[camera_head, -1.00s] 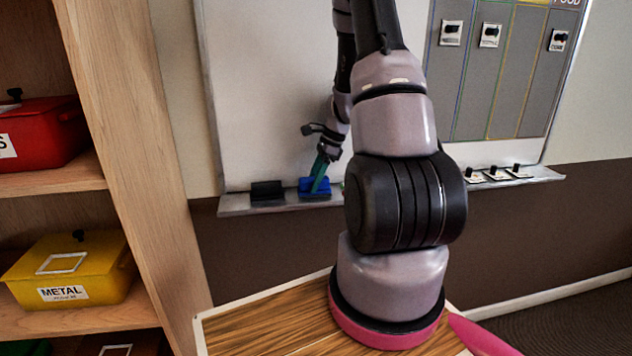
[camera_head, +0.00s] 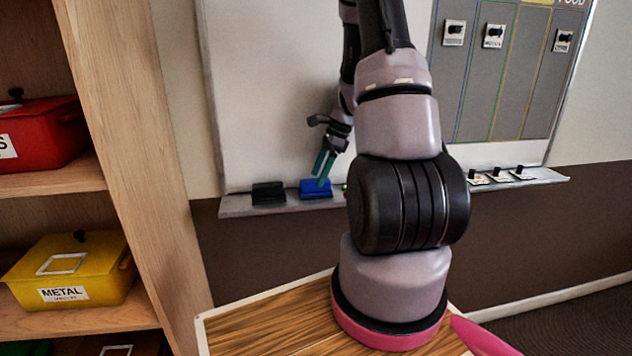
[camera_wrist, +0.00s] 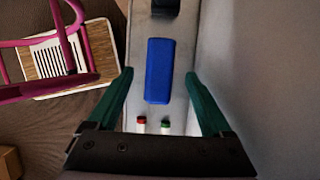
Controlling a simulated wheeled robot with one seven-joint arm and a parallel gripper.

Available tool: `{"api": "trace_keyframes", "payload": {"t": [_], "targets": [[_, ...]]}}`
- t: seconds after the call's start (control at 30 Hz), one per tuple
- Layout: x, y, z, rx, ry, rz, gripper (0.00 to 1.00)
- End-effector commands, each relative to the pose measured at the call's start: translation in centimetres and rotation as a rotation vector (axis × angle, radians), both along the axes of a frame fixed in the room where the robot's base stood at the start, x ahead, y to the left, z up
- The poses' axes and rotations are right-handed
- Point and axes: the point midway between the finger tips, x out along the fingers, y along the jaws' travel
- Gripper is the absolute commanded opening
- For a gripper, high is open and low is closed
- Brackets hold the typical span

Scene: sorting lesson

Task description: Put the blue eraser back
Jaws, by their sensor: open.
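The blue eraser (camera_head: 315,188) lies on the ledge (camera_head: 235,206) under the whiteboard, just right of a black eraser (camera_head: 268,193). In the wrist view the blue eraser (camera_wrist: 159,70) lies lengthwise along the ledge, between and beyond the green fingertips. My gripper (camera_head: 323,168) is open and empty, a little above the blue eraser. In the wrist view my gripper (camera_wrist: 158,85) has its fingers spread wider than the eraser, with neither touching it.
Two markers, with a red cap (camera_wrist: 141,124) and a green cap (camera_wrist: 166,126), lie on the ledge near my gripper. Several small labelled cards (camera_head: 500,176) rest at the ledge's right. A shelf with a red bin (camera_head: 42,135) and a yellow bin (camera_head: 70,272) stands left.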

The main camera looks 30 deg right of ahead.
Motion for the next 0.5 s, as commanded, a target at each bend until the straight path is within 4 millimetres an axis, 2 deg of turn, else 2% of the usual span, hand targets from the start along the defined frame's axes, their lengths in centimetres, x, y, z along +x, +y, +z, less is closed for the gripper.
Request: {"api": "trace_keyframes", "payload": {"t": [0.03,0.2,0.33,0.5], "targets": [[0.0,-0.4,1.2,-0.002,-0.006,0.000,0.84],[-0.4,-1.8,4.6,-0.002,-0.006,-0.001,0.84],[-0.6,-2.6,6.6,0.000,-0.005,0.000,0.84],[-0.9,-3.1,8.0,-0.001,-0.004,0.003,0.84]]}}
